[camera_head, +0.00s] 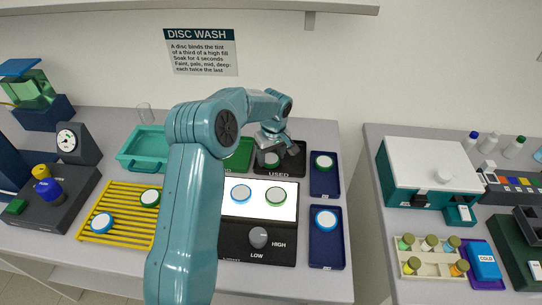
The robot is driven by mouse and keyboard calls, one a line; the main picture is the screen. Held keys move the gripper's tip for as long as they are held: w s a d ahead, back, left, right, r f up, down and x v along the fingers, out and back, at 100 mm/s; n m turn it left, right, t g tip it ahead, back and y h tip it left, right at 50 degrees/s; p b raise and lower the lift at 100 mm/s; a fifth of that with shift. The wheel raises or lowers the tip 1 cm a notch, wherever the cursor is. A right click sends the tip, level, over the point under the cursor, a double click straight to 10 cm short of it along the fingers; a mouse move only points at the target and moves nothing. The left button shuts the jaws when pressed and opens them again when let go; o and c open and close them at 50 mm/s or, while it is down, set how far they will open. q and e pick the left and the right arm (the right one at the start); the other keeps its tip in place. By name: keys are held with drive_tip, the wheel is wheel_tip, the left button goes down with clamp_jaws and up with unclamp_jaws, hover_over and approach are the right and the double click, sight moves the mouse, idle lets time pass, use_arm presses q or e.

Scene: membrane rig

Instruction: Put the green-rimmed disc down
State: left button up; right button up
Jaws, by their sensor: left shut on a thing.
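My left gripper (272,146) is over the dark tray marked USED (292,166), pointing down. It is shut on a green-rimmed disc (272,159), which shows just under the fingers. I cannot tell whether the disc touches the tray floor. My left arm hides part of the green tray (239,156) beside the USED tray. My right gripper is not in view.
Blue-rimmed discs lie on the yellow rack (102,223), the lit panel (241,194) and the lower blue tray (326,219). A knob (258,237) marked LOW and HIGH is below the panel. A teal basin (145,149) stands left. A gap separates the right bench (379,206).

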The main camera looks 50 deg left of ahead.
sight(273, 162)
use_arm(q)
drive_tip(key=shift+d+f, duration=0.1)
drive_tip(key=shift+f, duration=0.35)
drive_tip(key=shift+f, duration=0.15)
drive_tip(key=o, duration=0.8)
drive_tip(key=shift+c, duration=0.2)
wheel_tip(273, 162, up, 12)
drive_tip(key=d+b, duration=0.1)
drive_tip(key=shift+s+d, duration=0.15)
drive_tip(key=shift+s, duration=0.1)
